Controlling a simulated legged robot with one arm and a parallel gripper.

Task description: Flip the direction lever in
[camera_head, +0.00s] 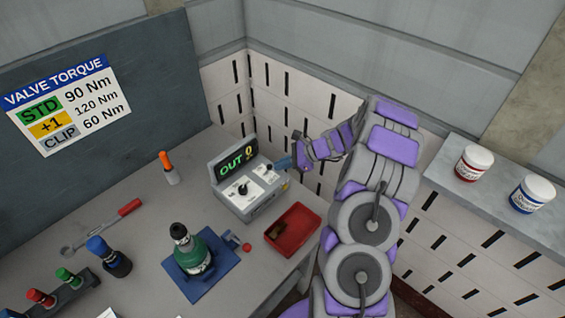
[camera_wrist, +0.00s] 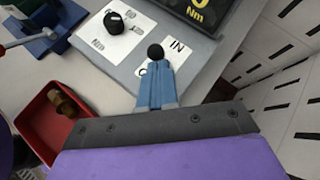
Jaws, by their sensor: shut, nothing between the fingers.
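The grey control box (camera_head: 250,205) stands on the bench, and its display (camera_head: 236,158) reads OUT in green beside a yellow 0. The direction lever (camera_head: 269,168) is on the right of its top panel. In the wrist view the lever's black knob (camera_wrist: 155,52) sits beside the IN label, with the other label mostly hidden by my fingers. My gripper (camera_head: 279,163) is shut and empty, with its blue fingertips (camera_wrist: 156,72) right at the knob. I cannot tell whether they touch it. A black dial (camera_wrist: 115,22) is on the left of the panel.
A red tray (camera_head: 292,231) with a brown piece in it is in front of the box. A green-bodied valve (camera_head: 195,255) on a blue base stands to the left. An orange-topped tool (camera_head: 168,167) stands behind. Two jars sit on the right ledge (camera_head: 500,195).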

